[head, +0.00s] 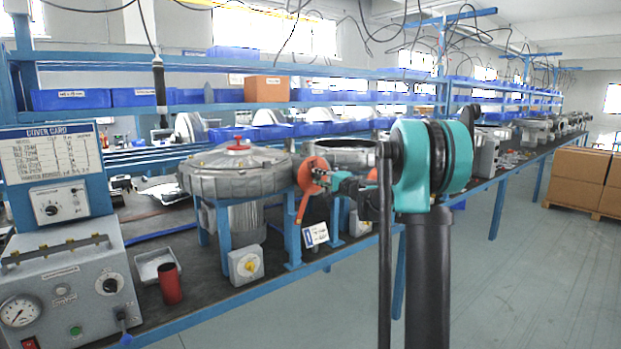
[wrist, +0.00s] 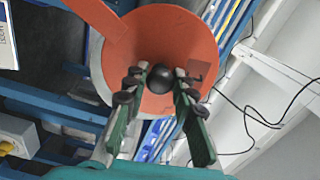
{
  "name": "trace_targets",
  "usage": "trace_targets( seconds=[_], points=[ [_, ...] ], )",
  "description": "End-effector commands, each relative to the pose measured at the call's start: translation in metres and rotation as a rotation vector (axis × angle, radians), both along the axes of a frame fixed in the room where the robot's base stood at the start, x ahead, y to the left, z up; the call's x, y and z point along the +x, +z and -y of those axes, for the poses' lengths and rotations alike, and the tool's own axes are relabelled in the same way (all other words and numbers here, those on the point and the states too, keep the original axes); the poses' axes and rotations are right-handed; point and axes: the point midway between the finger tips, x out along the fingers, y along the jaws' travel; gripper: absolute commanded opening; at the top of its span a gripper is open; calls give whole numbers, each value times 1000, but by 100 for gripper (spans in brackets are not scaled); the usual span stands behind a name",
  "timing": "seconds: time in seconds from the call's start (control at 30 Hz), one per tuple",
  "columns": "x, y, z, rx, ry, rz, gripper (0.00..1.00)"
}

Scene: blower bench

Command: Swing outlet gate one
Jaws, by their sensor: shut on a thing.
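The outlet gate is an orange disc (head: 310,172) with an orange arm hanging down from it, at the front of the blower bench in the head view. In the wrist view the disc (wrist: 118,62) fills the upper middle, with its arm running to the upper left. A round black knob (wrist: 160,77) stands out from the disc. My gripper (wrist: 161,82) has one finger on each side of this knob and is shut on it. In the head view my gripper (head: 332,181) reaches the disc from the right. The knob is hard to make out there.
A grey blower housing (head: 235,172) with a red top knob sits left of the disc. An open round housing (head: 342,152) is behind it. A control box (head: 72,285) and red cylinder (head: 170,283) stand front left.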

Motion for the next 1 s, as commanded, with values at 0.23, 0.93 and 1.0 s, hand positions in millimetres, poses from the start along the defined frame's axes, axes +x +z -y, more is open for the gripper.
trace_targets(
  seconds=[0.23, 0.93, 1.0],
  points=[
    [11, -10, 16, 92, -1, -62, 0],
    [15, -16, 23, 131, -3, -90, 32],
    [15, -15, 23, 131, -3, -89, 40]
  ],
)
